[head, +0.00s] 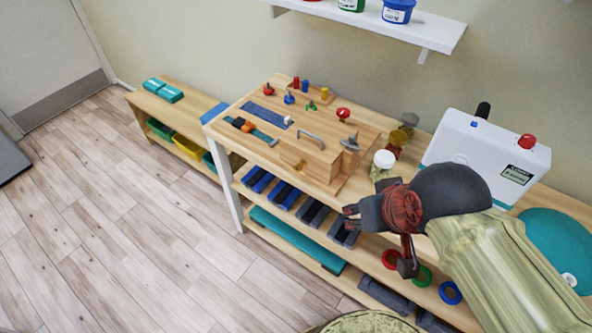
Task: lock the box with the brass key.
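The wooden box (318,159) is built into the front right part of a wooden activity board (235,133) on the shelf unit's top. A grey handle (311,138) arches over it. A small brass-coloured piece (299,165), which looks like the brass key, is at the box's front; I cannot tell whether it is in a lock or how it is turned. My gripper (379,241) is to the right of the box and apart from it, in front of the shelf unit. Its fingers are spread and nothing shows between them.
A white device (470,157) with a red knob, a white-lidded jar (384,160) and a teal dome (553,245) stand along the top to the right. Dark weights (285,194) and coloured rings (450,292) lie on lower shelves. The floor (140,220) at left is clear.

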